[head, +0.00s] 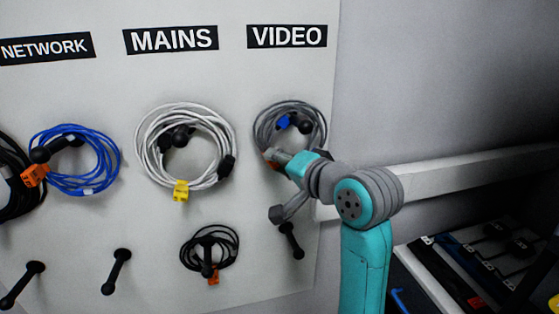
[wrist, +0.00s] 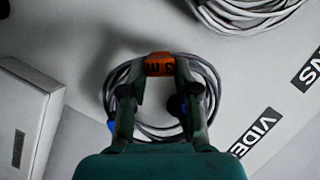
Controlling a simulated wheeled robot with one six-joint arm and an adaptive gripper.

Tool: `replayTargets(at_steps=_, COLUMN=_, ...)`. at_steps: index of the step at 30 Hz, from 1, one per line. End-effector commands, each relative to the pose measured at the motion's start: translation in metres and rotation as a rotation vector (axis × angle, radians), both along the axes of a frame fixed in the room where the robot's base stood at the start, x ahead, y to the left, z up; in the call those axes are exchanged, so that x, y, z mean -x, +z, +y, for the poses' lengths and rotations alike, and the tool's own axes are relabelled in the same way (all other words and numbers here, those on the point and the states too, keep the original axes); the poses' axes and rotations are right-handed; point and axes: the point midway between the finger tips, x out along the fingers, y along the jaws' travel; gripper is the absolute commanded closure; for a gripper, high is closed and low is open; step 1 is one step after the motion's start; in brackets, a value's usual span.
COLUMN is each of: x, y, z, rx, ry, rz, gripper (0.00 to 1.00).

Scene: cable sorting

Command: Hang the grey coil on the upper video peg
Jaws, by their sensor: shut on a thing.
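The grey coil (head: 318,112) is at the board under the VIDEO label, with a blue connector (head: 284,121) and an orange tag. My gripper (head: 272,158) is at the coil's lower left in the head view. In the wrist view its fingers (wrist: 160,70) are shut on the orange tag (wrist: 159,66), with the grey coil (wrist: 214,85) behind them. A dark round end, seemingly the upper video peg (head: 304,127), shows inside the ring. I cannot tell whether the coil's weight rests on it. The coil's lower part is partly hidden by my gripper.
The lower video peg (head: 291,240) is bare, below my wrist. A white coil (head: 145,130) hangs under MAINS, with a small black coil (head: 232,237) lower down. A blue coil (head: 112,160) hangs under NETWORK. A pale ledge (head: 450,170) runs along the wall at right.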

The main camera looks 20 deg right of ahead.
Motion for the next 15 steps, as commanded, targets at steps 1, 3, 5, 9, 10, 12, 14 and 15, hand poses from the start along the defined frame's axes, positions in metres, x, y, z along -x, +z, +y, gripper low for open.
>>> replayTargets(at_steps=1, x=-0.0001, y=-0.0023, z=0.0004, rx=0.0, ry=0.001, rz=0.006, gripper=1.0)
replayTargets(at_steps=3, x=-0.0002, y=-0.0025, z=0.0004, rx=0.0, ry=0.002, rz=0.006, gripper=1.0)
replayTargets(at_steps=5, x=-0.0002, y=-0.0028, z=0.0005, rx=0.0, ry=0.001, rz=0.007, gripper=1.0)
replayTargets(at_steps=9, x=-0.0001, y=-0.0033, z=0.0007, rx=0.0, ry=0.001, rz=0.009, gripper=1.0)
replayTargets(at_steps=10, x=-0.0001, y=-0.0034, z=0.0006, rx=0.0, ry=0.002, rz=0.009, gripper=1.0)
replayTargets(at_steps=12, x=-0.0001, y=-0.0036, z=0.0007, rx=0.0, ry=0.002, rz=0.009, gripper=1.0)
replayTargets(at_steps=14, x=-0.0001, y=-0.0037, z=0.0008, rx=0.0, ry=0.002, rz=0.01, gripper=0.57)
replayTargets(at_steps=15, x=-0.0001, y=-0.0035, z=0.0008, rx=0.0, ry=0.002, rz=0.009, gripper=0.47)
